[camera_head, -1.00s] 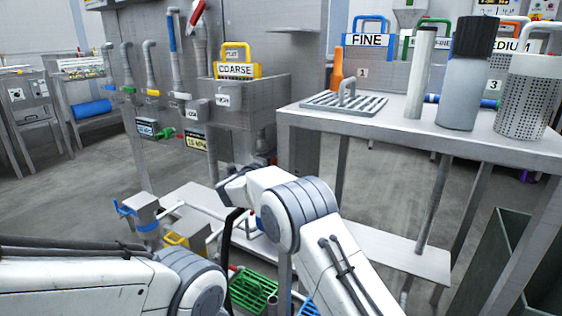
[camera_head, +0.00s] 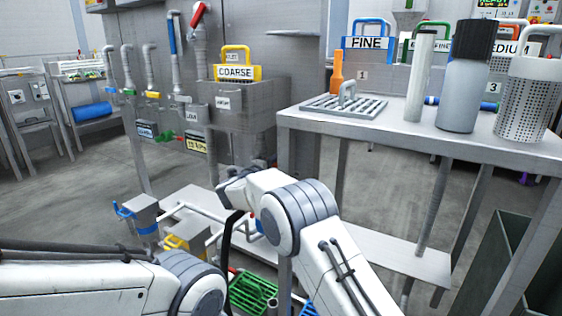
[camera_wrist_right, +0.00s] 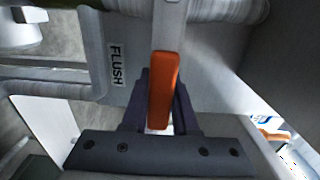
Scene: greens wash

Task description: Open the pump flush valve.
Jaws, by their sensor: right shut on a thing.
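In the right wrist view an orange lever handle (camera_wrist_right: 164,92) stands beside a grey surface with a FLUSH label (camera_wrist_right: 117,64). My right gripper (camera_wrist_right: 160,98) is shut on this handle, with a dark finger on each side of it. In the head view my right arm reaches to the pipework beside the low shelf, and its gripper is hidden there. My left arm comes in at the lower left of the head view. Its gripper is out of view.
A steel table (camera_head: 455,143) on the right holds a grate (camera_head: 322,106), a grey bottle (camera_head: 463,90) and a perforated basket (camera_head: 524,106). A low shelf (camera_head: 385,253) runs beneath it. A sink with a COARSE basket (camera_head: 237,73) stands behind. A green crate (camera_head: 253,293) lies low near my arms.

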